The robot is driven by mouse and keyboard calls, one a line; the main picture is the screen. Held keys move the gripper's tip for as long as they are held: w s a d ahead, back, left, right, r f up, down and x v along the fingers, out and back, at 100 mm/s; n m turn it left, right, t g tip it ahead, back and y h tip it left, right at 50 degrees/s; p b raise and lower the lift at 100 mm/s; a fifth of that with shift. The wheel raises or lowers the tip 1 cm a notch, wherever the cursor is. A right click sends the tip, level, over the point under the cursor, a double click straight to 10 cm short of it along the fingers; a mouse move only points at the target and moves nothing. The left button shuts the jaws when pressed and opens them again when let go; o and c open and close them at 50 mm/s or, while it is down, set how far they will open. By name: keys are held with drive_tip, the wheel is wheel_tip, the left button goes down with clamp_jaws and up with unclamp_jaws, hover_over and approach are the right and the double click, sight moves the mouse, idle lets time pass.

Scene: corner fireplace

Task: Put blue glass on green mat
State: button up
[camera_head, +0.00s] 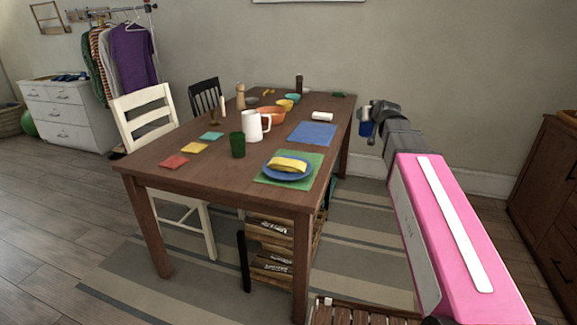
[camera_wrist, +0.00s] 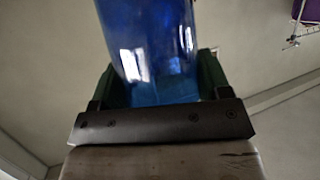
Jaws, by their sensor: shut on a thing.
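My gripper (camera_head: 369,122) is shut on the blue glass (camera_head: 366,129), off the table's right side near its far end. The blue glass also shows large in the wrist view (camera_wrist: 150,50), between the fingers. The green mat (camera_head: 265,179) lies at the near right corner of the brown table (camera_head: 200,170). A blue plate (camera_head: 270,174) with a yellow item (camera_head: 288,164) on it rests on the green mat and covers much of it. The mat's edges and corners stay bare.
A blue mat (camera_head: 312,134) lies farther back on the table. A dark green cup (camera_head: 237,145) and a white pitcher (camera_head: 252,125) stand left of the mats. A white chair (camera_head: 145,115) stands at the left. A brown cabinet (camera_head: 548,190) stands at the right.

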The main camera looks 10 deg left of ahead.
drive_tip(key=s+a+r+n+g+y, duration=0.1)
drive_tip(key=s+a+n+g+y, duration=0.2)
drive_tip(key=a, duration=0.9)
drive_tip(key=s+a+n+g+y, duration=0.25)
drive_tip(key=s+a, duration=0.35)
drive_tip(key=a, duration=0.6)
drive_tip(key=s+a+r+n+g+y, duration=0.1)
drive_tip(key=s+a+n+y, duration=0.25)
drive_tip(key=a, duration=0.85)
drive_tip(key=w+d+f, duration=0.5)
drive_tip(key=w+f, duration=0.5)
drive_tip(key=f, duration=0.1)
drive_tip(key=shift+f, duration=0.25)
drive_tip(key=shift+f+g, duration=0.2)
drive_tip(key=shift+g, duration=0.05)
drive_tip(key=o, duration=1.1)
